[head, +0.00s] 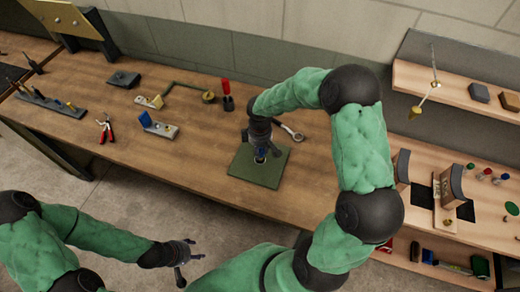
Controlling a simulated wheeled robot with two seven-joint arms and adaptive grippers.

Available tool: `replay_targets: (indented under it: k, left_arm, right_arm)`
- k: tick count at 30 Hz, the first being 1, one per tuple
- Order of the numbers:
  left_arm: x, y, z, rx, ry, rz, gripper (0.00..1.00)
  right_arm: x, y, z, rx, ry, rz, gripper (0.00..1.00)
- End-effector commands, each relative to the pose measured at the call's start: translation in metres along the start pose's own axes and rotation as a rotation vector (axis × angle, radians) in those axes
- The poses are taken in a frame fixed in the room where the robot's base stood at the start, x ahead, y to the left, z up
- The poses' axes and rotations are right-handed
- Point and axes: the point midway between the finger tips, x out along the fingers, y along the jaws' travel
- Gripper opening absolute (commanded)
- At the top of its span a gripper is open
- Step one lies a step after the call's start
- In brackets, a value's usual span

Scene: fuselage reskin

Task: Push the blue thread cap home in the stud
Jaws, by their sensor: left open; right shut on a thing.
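My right gripper (262,148) points down over the green mat (254,172) on the wooden bench. It is shut on a small blue thing (262,152), which looks like the thread cap; the fingers hide most of it. A small pale piece, likely the stud (260,159), shows just under the fingertips on the mat. Whether the cap touches the stud or how deep it sits, I cannot tell. My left gripper (190,265) is open and empty, in front of the bench and well away from the mat.
A wrench (290,132) lies behind the mat. A red-handled tool (226,94) stands upright in a dark holder. Red pliers (105,130) and blue-and-metal blocks (158,126) lie to the left. Shelves (455,85) stand at the right.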

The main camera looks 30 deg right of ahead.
Motion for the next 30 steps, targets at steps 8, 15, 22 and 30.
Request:
replay_targets:
  k: [8,15,22,30]
  left_arm:
    - [0.0,0.0,0.0,0.0,0.0,0.0,0.56]
    - [0.003,-0.001,0.0,0.0,0.0,0.0,0.56]
    - [0.005,-0.002,0.0,0.0,0.0,0.0,0.56]
    - [0.009,-0.003,0.0,0.0,0.0,0.0,0.56]
  right_arm:
    - [0.0,0.0,0.0,0.0,0.0,0.0,0.0]
    - [0.004,0.0,0.0,0.0,0.0,0.0,0.0]
    - [0.008,0.0,0.0,0.0,0.0,0.0,0.0]
    - [0.012,0.0,0.0,0.0,0.0,0.0,0.0]
